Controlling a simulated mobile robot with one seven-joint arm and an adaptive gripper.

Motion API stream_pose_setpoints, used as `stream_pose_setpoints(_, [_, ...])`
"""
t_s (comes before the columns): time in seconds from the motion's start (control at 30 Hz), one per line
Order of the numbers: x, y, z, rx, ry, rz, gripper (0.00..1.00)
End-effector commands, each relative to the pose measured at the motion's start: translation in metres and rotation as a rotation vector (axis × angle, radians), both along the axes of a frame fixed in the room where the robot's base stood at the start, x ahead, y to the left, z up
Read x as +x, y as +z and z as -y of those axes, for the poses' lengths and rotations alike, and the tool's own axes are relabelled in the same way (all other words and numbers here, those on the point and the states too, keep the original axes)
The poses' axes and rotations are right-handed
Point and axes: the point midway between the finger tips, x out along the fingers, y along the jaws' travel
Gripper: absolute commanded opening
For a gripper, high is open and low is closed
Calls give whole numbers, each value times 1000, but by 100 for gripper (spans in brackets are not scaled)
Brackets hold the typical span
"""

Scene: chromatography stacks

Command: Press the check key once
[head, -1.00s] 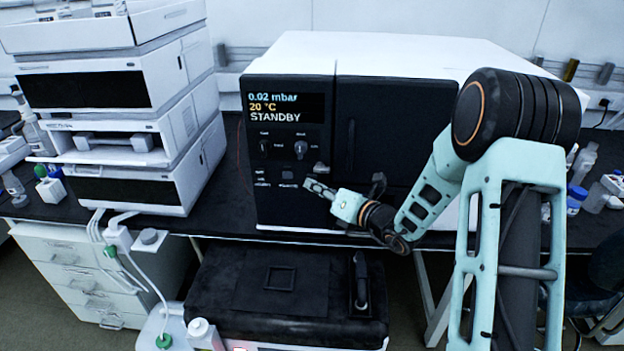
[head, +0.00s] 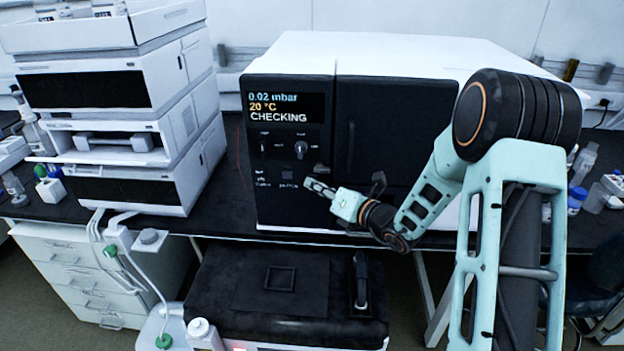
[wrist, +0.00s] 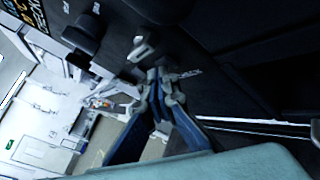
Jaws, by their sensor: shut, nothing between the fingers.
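The white and black instrument (head: 420,62) stands on the bench with a control panel on its front left. Its display (head: 284,107) reads 0.02 mbar, 20 °C and CHECKING. A small grey key (head: 287,174) sits low on the panel, with a label below it too small to read, so I cannot tell whether it is the check key. My gripper (head: 308,183) is shut and empty, its tip just right of that key at the panel. In the wrist view my shut fingertips (wrist: 156,76) are close to a light grey key or knob (wrist: 143,47); contact cannot be told.
Two knobs, one of them grey (head: 300,148), sit above on the panel. A dark door with a handle (head: 351,145) is to the right. A stack of white modules (head: 130,186) stands left. A black-topped unit (head: 230,290) is below the bench front.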

Motion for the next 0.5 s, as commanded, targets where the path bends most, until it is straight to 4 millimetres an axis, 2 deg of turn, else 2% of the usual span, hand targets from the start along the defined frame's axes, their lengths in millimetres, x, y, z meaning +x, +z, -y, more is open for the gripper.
stream_pose_setpoints(0.2, [-11,0,0,0,-1,-1,0])
stream_pose_setpoints(0.5, [-13,0,0,0,-1,0,0])
